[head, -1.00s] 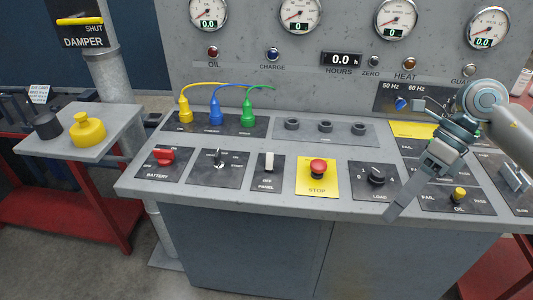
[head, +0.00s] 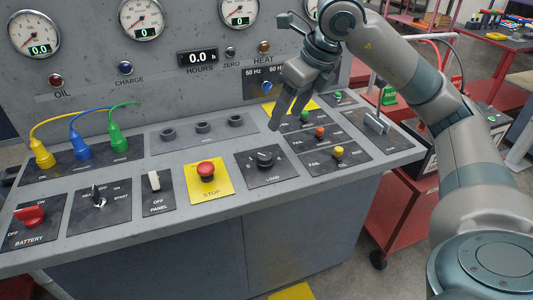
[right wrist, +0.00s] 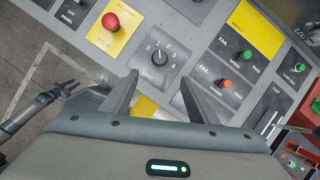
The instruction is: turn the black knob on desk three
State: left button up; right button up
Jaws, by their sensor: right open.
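A black knob (head: 265,159) stands on the LOAD plate of the grey control desk (head: 225,216). In the right wrist view, the black knob (right wrist: 160,57) sits beyond and between my fingertips. My right gripper (head: 283,118) is open and empty, above the desk on the far side of the LOAD plate. Its two fingers (right wrist: 160,77) show apart in the right wrist view, with no visible contact with the knob. A smaller dark switch (head: 98,197) is on the START plate. No desk number is readable. My left gripper is not seen in the head view.
A red STOP button (head: 205,170) is left of the LOAD plate. Orange (head: 320,132) and yellow (head: 338,152) buttons are to its right. Cable plugs (head: 80,146) stand at the left. Gauges line the upright panel. A red cart (head: 400,217) stands at the right.

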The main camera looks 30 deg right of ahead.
aim_at(266, 156)
jog(key=p+x, duration=0.1)
jog(key=x, duration=1.4)
jog(key=shift+f+p, duration=0.3)
jog(key=shift+p, duration=0.1)
jog(key=shift+w+f, duration=0.15)
jog(key=shift+f, duration=0.15)
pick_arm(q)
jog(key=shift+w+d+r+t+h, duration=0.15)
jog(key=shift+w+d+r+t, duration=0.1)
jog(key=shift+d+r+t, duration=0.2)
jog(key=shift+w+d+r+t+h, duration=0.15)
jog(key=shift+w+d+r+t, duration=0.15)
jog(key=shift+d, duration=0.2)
pick_arm(e)
jog(key=shift+w+f, duration=0.15)
jog(key=shift+f, duration=0.15)
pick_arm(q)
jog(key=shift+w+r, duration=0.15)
pick_arm(e)
jog(key=c, duration=1)
jog(key=shift+c, duration=0.2)
